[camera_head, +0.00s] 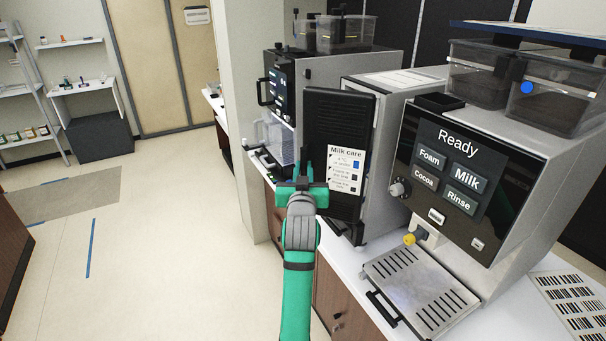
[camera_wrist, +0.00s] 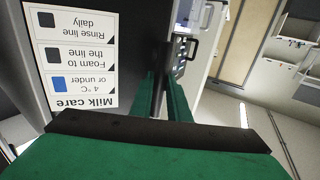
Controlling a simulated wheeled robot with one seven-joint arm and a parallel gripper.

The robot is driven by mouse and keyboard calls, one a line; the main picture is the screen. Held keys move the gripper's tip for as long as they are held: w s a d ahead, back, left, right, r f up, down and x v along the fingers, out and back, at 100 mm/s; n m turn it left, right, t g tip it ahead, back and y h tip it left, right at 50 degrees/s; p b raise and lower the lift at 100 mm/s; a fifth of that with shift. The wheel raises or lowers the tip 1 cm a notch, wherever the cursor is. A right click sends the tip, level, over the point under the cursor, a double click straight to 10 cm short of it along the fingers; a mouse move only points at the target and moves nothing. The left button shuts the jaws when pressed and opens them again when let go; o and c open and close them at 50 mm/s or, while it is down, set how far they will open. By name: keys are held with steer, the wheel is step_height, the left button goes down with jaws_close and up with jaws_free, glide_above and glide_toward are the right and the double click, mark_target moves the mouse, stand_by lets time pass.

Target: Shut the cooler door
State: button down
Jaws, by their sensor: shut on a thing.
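The cooler is a grey box (camera_head: 388,160) between two drink machines on the counter. Its black door (camera_head: 340,115) carries a white "Milk care" label (camera_head: 346,168). The door's left edge stands out past the cooler body, so it looks partly open; the gap behind it is hidden. My gripper (camera_head: 306,172) is at the door's left side, shut on a dark upright bar that looks like the door handle. In the wrist view the green fingers (camera_wrist: 166,98) close around this dark bar (camera_wrist: 181,75), beside the door face and its upside-down label (camera_wrist: 75,60).
A drink machine with a "Ready" screen (camera_head: 460,140) and a drip tray (camera_head: 420,280) stands to the right. Another machine (camera_head: 335,75) stands behind the door, with a clear jug (camera_head: 277,138). The floor (camera_head: 150,250) to the left is mostly open.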

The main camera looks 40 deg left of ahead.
steer(key=shift+w+a, duration=0.1)
steer(key=shift+a, duration=0.2)
steer(key=w, duration=0.1)
steer(key=w+a, duration=0.1)
steer(key=w, duration=0.1)
steer(key=shift+w+a, duration=0.3)
steer(key=shift+w, duration=0.1)
steer(key=c, duration=1.6)
jaws_free()
steer(key=shift+d, duration=0.1)
